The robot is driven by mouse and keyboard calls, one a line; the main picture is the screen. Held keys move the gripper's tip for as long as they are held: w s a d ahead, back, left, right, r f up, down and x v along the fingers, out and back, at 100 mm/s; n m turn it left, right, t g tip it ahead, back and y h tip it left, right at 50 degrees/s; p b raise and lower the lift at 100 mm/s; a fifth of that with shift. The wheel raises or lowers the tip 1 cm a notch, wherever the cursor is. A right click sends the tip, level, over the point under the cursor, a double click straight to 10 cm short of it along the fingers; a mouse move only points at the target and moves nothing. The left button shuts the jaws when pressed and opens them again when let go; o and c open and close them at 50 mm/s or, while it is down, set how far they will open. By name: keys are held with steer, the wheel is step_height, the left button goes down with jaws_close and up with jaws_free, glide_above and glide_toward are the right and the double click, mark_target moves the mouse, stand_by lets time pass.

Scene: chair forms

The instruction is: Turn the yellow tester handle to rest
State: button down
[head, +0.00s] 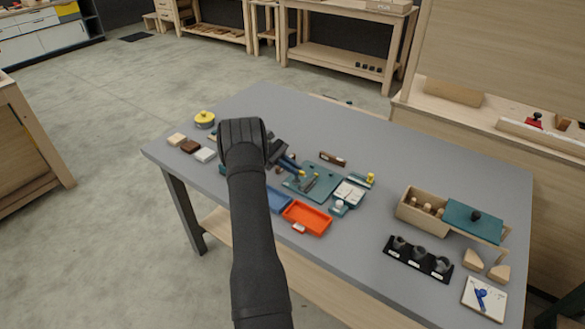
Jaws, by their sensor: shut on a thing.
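The yellow tester handle (302,174) shows as a small yellow piece at the tips of my gripper (298,170). It stands over the left part of a teal tester board (323,181) on the grey table. My gripper reaches in from the left, with its fingers closed at the yellow piece. My fingers and arm hide part of the handle, and its exact angle is too small to tell. A second small yellow knob (371,177) stands to the right, beside a white card block (348,193).
An orange tray (307,218) and a blue tray (279,201) lie in front of the board. A wooden box with a teal lid (472,221) and a black holder (417,262) stand right. A yellow round tin (204,119) stands far left.

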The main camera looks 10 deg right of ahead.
steer(key=c, duration=1.5)
jaws_free()
steer(key=shift+r, duration=0.6)
step_height(320, 180, up, 3)
steer(key=shift+r, duration=0.1)
steer(key=s+d+r, duration=0.2)
steer(key=d, duration=0.1)
steer(key=s+d+r, duration=0.2)
steer(key=s, duration=0.1)
steer(key=s+d+r, duration=0.2)
steer(key=s+d, duration=0.1)
steer(key=shift+d+r, duration=0.3)
steer(key=shift+r, duration=0.05)
